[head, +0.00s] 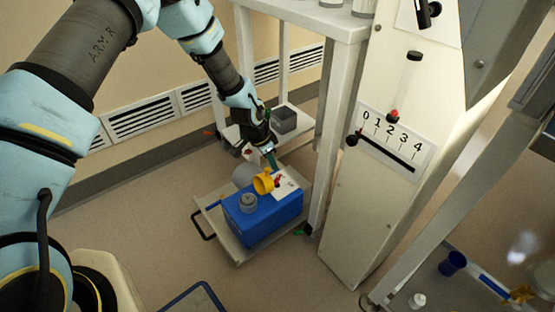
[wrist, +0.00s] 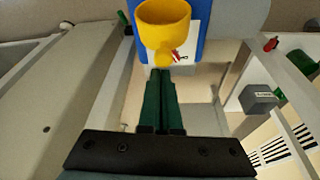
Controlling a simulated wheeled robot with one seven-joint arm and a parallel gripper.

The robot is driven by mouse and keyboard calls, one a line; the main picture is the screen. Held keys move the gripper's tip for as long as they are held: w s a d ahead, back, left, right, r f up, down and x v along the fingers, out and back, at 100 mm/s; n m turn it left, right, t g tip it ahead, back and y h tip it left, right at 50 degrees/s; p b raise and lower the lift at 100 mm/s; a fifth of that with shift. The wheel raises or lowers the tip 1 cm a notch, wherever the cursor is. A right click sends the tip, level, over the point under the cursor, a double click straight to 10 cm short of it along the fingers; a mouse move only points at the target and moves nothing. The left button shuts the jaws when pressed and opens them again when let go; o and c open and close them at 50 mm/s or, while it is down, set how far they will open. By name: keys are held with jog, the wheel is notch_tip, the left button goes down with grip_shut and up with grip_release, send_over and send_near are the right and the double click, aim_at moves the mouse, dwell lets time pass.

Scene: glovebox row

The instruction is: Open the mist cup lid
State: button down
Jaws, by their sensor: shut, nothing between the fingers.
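A blue box-shaped unit (head: 262,220) sits on a low wheeled cart. A yellow round hollow part (head: 263,183), which looks like the mist cup or its lid, stands tilted on its top. In the wrist view the yellow part (wrist: 163,22) shows a hollow inside and a small tab facing my fingers. I cannot tell lid from cup, or whether it is hinged open. My gripper (head: 271,163) is just above and behind the yellow part. In the wrist view my gripper (wrist: 160,72) is shut and empty, its fingertips close below the tab; contact is unclear.
A grey round cap (head: 248,202) and a white panel (head: 286,184) with a red switch are on the unit. The cart (head: 215,216) has a black handle at left. A white post and a numbered panel (head: 392,139) stand right. A grey bin (head: 285,119) is behind.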

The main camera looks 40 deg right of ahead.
dwell(0.3)
jog(key=shift+w+a+r+h, duration=0.15)
jog(key=shift+a+h, duration=0.25)
jog(key=shift+a, duration=0.2)
jog(key=shift+a+r+h, duration=0.3)
jog(key=shift+a+h, duration=0.5)
jog(key=shift+a, duration=0.1)
jog(key=shift+a+r, duration=0.25)
jog(key=shift+a, duration=0.4)
